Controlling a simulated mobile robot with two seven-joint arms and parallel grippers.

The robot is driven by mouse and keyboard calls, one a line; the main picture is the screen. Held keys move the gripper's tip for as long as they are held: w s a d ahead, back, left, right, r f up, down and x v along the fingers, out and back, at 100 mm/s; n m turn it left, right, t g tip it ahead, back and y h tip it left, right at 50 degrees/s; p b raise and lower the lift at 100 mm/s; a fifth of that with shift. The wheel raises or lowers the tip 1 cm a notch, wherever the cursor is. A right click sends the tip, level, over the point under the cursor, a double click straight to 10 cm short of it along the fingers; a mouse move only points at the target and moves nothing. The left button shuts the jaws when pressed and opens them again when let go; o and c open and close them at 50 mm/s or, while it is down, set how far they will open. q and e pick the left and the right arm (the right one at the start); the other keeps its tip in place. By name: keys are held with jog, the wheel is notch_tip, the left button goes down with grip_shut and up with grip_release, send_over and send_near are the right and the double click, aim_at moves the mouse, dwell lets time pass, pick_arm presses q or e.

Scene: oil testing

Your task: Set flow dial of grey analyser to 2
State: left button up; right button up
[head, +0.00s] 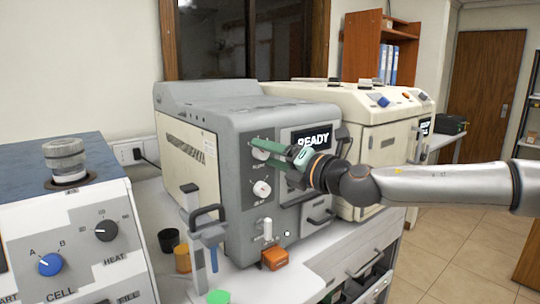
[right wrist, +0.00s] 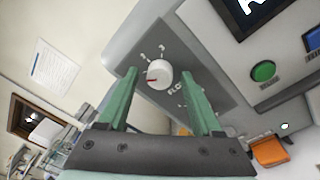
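The grey analyser (head: 195,100) stands on the bench with a lit READY screen (head: 311,138). Its upper front dial (head: 261,153) is partly behind my right gripper (head: 265,153). In the right wrist view the white round flow dial (right wrist: 159,74) sits on a dark grey panel lettered "FLO", the rest cut by a finger. A red mark on the dial points to the lower left in that view; the number it meets is unclear. My right gripper (right wrist: 160,78) is open, its green fingers on either side of the dial; contact cannot be told. My left gripper is not in view.
A second dial (head: 262,189) is just below on the same panel. An orange block (head: 275,258) and a grey clamp-like stand (head: 207,235) are in front. A cream machine (head: 365,115) stands behind, and a white-and-blue machine (head: 70,230) is at left.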

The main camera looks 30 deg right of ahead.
grip_shut()
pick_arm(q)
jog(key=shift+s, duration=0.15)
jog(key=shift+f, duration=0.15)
